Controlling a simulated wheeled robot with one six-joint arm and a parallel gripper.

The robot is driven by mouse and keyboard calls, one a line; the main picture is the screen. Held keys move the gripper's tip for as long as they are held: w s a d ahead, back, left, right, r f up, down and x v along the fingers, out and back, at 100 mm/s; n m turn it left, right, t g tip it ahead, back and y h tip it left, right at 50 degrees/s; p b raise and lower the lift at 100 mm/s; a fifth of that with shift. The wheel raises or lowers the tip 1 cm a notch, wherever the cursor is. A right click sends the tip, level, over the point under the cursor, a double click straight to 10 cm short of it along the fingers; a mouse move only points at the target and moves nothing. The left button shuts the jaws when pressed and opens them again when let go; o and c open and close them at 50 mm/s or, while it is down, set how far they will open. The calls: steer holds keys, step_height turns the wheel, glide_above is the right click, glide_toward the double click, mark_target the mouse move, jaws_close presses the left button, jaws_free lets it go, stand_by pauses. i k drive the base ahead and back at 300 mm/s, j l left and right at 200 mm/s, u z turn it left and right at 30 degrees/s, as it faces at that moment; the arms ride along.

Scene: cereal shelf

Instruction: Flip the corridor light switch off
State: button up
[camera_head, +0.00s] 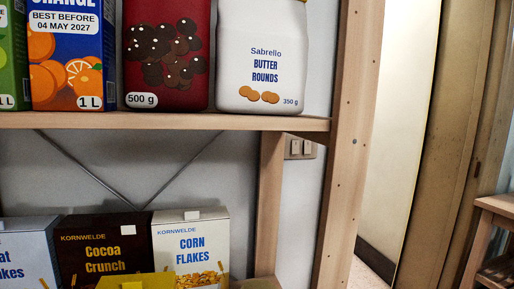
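A beige switch plate with two rockers (300,148) is on the wall behind the shelf. It shows in the gap between the shelf's rear post and its front right post, just below the upper board. Its left edge is close to the rear post. The rockers are too small to tell which way they are set. My gripper is not in view.
The wooden shelf's front post (347,150) and upper board (200,121) frame the switch. Cartons and bags stand on the board; cereal boxes (190,250) and a yellow item (137,281) are below. A doorway (400,140) and wooden stand (495,205) are right.

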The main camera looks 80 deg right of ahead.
mark_target(307, 143)
steer(key=z, duration=2.4)
